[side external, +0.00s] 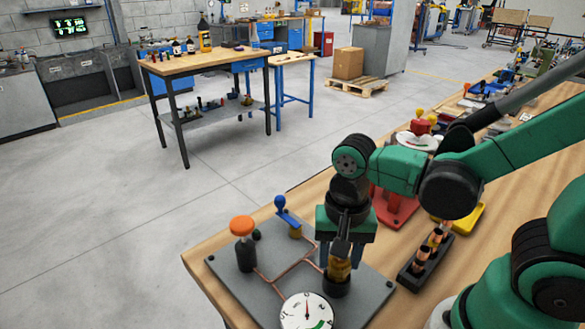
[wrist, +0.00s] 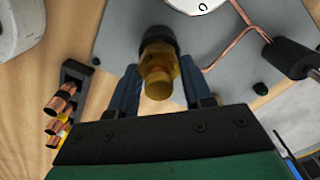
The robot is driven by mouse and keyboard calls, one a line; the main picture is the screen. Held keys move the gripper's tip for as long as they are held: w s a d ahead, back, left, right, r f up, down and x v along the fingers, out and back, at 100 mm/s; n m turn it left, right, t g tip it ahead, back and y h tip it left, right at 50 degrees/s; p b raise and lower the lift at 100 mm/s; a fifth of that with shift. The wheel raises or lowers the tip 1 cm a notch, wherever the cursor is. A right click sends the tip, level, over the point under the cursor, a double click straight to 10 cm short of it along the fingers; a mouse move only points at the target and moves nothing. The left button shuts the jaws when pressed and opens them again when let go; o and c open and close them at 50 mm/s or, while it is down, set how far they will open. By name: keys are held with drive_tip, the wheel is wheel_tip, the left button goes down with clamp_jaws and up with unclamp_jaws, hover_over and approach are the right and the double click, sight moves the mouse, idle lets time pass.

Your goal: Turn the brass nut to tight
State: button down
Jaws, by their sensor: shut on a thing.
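The brass nut (side external: 339,268) stands on a black fitting on the grey board (side external: 235,287). It also shows in the wrist view (wrist: 158,72), between my two fingers. My gripper (side external: 342,255) points down over it, and its fingers are shut on the nut from both sides. In the wrist view my gripper (wrist: 157,85) has one dark blue finger on each side of the brass. The exact contact faces are partly hidden.
On the board are copper tubes (side external: 292,269), a white dial gauge (side external: 306,312), an orange-topped knob (side external: 243,228) and a blue-handled valve (side external: 285,213). A black rack (side external: 426,262) with copper fittings stands to the right, with a red stand (side external: 394,205) behind.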

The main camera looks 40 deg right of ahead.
idle(0.3)
drive_tip(key=shift+c, duration=1.8)
unclamp_jaws()
drive_tip(key=shift+r, duration=0.15)
drive_tip(key=shift+r, duration=2.65)
drive_tip(key=shift+w+d, duration=0.1)
drive_tip(key=shift+w, duration=0.05)
drive_tip(key=w+d+r+n+t, duration=0.2)
drive_tip(key=w+d+n+t, duration=0.2)
drive_tip(key=n+t, duration=0.3)
drive_tip(key=shift+w+d+n, duration=0.25)
drive_tip(key=shift+w+n, duration=0.1)
drive_tip(key=shift+n, duration=0.95)
